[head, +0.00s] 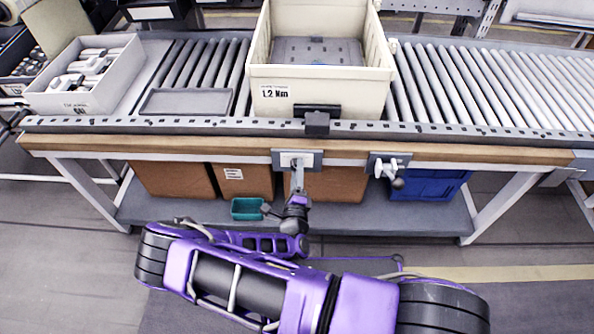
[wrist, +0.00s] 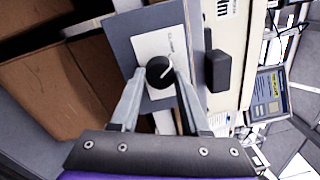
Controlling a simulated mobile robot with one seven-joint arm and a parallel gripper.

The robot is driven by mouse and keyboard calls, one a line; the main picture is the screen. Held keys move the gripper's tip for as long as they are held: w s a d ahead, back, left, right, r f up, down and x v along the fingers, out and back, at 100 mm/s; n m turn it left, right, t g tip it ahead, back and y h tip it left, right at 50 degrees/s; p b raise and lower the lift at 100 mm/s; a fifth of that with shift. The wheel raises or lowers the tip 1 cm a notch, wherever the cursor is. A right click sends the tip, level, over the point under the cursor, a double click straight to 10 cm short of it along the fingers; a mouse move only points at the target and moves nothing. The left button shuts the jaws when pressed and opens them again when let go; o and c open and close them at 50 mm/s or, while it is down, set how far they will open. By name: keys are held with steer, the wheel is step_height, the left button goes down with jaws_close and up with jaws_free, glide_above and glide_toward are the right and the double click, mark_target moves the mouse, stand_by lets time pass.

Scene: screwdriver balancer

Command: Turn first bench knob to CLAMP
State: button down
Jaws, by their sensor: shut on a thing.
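The first bench knob (wrist: 158,70) is a round black knob with a white pointer line. It sits on a grey plate with a white label (wrist: 151,48); the lettering is too small to read surely. In the wrist view the pointer slants toward the lower right. My gripper (wrist: 160,77) has one finger on each side of the knob and is shut on it. In the head view my gripper (head: 297,184) reaches up to the left plate (head: 316,159) on the bench's front edge; the knob itself is mostly hidden there.
A second plate with a white-and-grey handle (head: 392,168) sits just right on the same edge. A cream crate (head: 320,78) stands on the roller conveyor above, with a black block (head: 317,124) at its front. Cardboard boxes (head: 172,180) and a blue bin (head: 428,186) fill the lower shelf.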

steer(key=shift+n, duration=0.7)
steer(key=shift+c, duration=1.9)
jaws_free()
steer(key=s, duration=1.7)
steer(key=shift+s+a+f, duration=0.25)
steer(key=shift+f, duration=0.2)
